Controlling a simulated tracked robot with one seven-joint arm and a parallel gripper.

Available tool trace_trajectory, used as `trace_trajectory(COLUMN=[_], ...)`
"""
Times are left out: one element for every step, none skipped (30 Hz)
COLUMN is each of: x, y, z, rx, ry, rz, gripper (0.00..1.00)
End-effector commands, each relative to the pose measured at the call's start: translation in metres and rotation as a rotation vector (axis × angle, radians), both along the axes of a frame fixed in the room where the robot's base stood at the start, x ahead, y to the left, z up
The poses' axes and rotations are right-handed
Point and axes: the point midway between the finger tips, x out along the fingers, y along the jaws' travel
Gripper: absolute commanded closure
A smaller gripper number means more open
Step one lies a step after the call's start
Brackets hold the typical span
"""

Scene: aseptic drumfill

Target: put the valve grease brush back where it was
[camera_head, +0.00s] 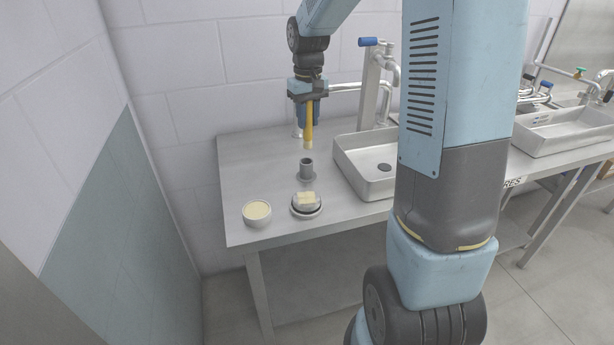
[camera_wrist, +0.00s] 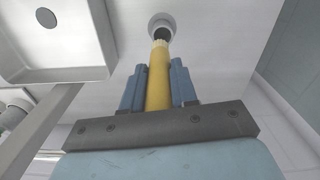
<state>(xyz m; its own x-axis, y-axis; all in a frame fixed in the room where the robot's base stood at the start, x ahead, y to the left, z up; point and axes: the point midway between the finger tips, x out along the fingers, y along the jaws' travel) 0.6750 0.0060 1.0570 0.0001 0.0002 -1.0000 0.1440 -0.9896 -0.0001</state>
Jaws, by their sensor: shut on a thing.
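My gripper (camera_head: 308,108) is shut on the valve grease brush (camera_head: 308,130), which has a yellow handle and a pale tip pointing down. The brush hangs upright above the table, its tip a little above a grey cup-like holder (camera_head: 307,169) on a round base. In the wrist view, the brush (camera_wrist: 159,82) lies between the two blue fingers of my gripper (camera_wrist: 159,86). Its pale tip there overlaps the near edge of the holder (camera_wrist: 162,22), whose dark opening shows. The brush looks apart from the holder in the head view.
A white bowl of pale yellow stuff (camera_head: 257,214) and a dish with pale blocks (camera_head: 306,204) stand in front of the holder on the steel table (camera_head: 255,165). A sink (camera_head: 350,180) with a blue-handled tap (camera_head: 372,42) is to the right. The wall is close at left.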

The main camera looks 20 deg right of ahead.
Motion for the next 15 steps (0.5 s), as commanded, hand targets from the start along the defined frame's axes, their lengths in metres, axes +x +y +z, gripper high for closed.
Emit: trace_trajectory(x=[0.000, 0.000, 0.000, 0.000, 0.000, 0.000, 0.000, 0.000, -0.001, -0.001, -0.001, -0.001, -0.001, -0.001, -0.001], y=[0.002, 0.003, 0.004, 0.004, 0.005, 0.006, 0.006, 0.006, 0.007, 0.007, 0.007, 0.007, 0.007, 0.007, 0.007], z=[0.000, 0.000, 0.000, 0.000, -0.001, -0.003, -0.006, -0.010, -0.016, -0.022, -0.027, -0.034, -0.039, -0.044, -0.049], rx=[0.000, 0.000, 0.000, 0.000, 0.000, 0.000, 0.001, 0.001, 0.000, 0.000, 0.000, 0.000, -0.001, -0.001, 0.000], ry=[0.000, 0.000, 0.000, 0.000, 0.000, 0.001, 0.002, 0.002, 0.004, 0.005, 0.004, 0.004, 0.004, 0.004, 0.004], rz=[0.004, 0.005, 0.007, 0.008, 0.009, 0.010, 0.011, 0.011, 0.012, 0.013, 0.014, 0.014, 0.014, 0.015, 0.014], gripper=[1.00, 1.00, 1.00, 1.00, 1.00, 1.00, 1.00, 1.00, 1.00, 1.00, 1.00, 1.00, 1.00, 1.00, 1.00])
